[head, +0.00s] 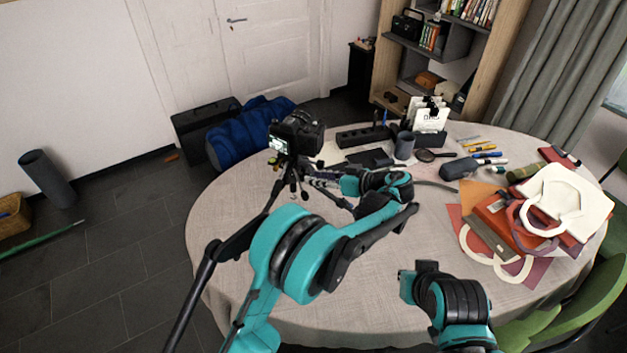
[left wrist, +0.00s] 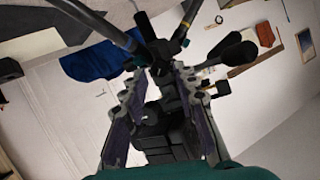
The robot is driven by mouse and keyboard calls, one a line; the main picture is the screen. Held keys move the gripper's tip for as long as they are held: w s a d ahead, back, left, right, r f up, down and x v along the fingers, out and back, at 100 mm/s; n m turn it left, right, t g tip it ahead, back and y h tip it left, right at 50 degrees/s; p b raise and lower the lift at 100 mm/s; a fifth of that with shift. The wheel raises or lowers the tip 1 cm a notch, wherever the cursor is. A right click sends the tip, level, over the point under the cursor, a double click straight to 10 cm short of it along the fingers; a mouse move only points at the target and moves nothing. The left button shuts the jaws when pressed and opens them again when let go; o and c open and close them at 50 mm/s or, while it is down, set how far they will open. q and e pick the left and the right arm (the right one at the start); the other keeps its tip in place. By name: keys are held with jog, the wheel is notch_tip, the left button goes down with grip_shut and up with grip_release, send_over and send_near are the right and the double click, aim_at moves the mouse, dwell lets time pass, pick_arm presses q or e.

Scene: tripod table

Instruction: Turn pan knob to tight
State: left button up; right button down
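A black camera (head: 297,133) with a lit rear screen sits on a black tripod (head: 291,175) standing on the table. My left gripper (head: 312,179) reaches in from the right at the tripod head, just below the camera. In the left wrist view, the two fingers of the left gripper (left wrist: 158,78) are spread apart, with dark tripod head parts (left wrist: 165,125) between them. The tripod legs (left wrist: 115,32) show at the top of that view, and a dark rounded handle (left wrist: 237,54) sticks out to the right. I cannot single out the pan knob or tell whether a finger touches it. My right gripper is not in view.
The round table (head: 235,225) has bags (head: 565,200) on the right.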

pick_arm(q)
jog(key=shift+x, duration=0.85)
grip_shut()
jog(key=m+g+y, duration=0.1)
jog(key=m, duration=0.1)
jog(key=m+y, duration=0.1)
jog(key=shift+w+d+f+m+g, duration=0.1)
jog(key=shift+w+d+m+g, duration=0.1)
jog(key=shift+m+g, duration=0.2)
grip_release()
